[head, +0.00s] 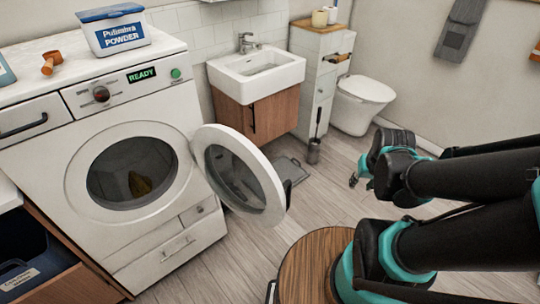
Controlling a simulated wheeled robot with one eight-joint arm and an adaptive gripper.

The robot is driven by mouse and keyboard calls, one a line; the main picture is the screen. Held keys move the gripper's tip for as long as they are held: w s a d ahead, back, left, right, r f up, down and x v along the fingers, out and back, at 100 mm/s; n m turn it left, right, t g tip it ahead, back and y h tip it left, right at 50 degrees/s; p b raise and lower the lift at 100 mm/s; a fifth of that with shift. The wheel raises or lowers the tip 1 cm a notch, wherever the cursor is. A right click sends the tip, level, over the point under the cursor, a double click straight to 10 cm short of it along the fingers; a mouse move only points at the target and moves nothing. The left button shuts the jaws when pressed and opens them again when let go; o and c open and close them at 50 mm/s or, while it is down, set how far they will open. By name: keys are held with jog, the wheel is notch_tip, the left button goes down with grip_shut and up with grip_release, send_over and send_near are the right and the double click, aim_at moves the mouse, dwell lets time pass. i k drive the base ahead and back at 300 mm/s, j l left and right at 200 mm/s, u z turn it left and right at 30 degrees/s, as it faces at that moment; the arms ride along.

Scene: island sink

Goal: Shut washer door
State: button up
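The white washer (160,225) stands at the left, with its round drum opening (112,178) facing me. A yellowish item (139,184) shows inside the drum. The washer door (262,168) is open, swung out to the right of the opening, with clear glass and a white rim. My arm reaches in from the right. My gripper (354,180) is to the right of the door and apart from it. Its fingers are small and dark here, and I cannot tell whether they are open or shut.
A sink (258,72) on a wooden cabinet, a toilet brush (314,150) and a toilet (362,100) are behind. A grey scale-like slab (288,168) lies behind the door. Floor between door and gripper is clear.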

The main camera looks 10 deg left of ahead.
aim_at(278, 204)
jog(key=i+l, duration=0.5)
jog(key=l, duration=0.25)
jog(key=i+l+u, duration=0.1)
jog(key=i+l, duration=0.35)
jog(key=l, duration=0.3)
jog(key=i+l, duration=0.25)
jog(key=l, duration=0.15)
jog(key=u, duration=0.45)
jog(key=l+u, duration=0.1)
jog(key=u, duration=0.75)
jog(key=l+u, duration=0.1)
jog(key=u, duration=0.75)
jog(key=l+u, duration=0.1)
jog(key=u, duration=0.3)
jog(key=k+l+z, duration=0.35)
jog(key=k+j, duration=0.05)
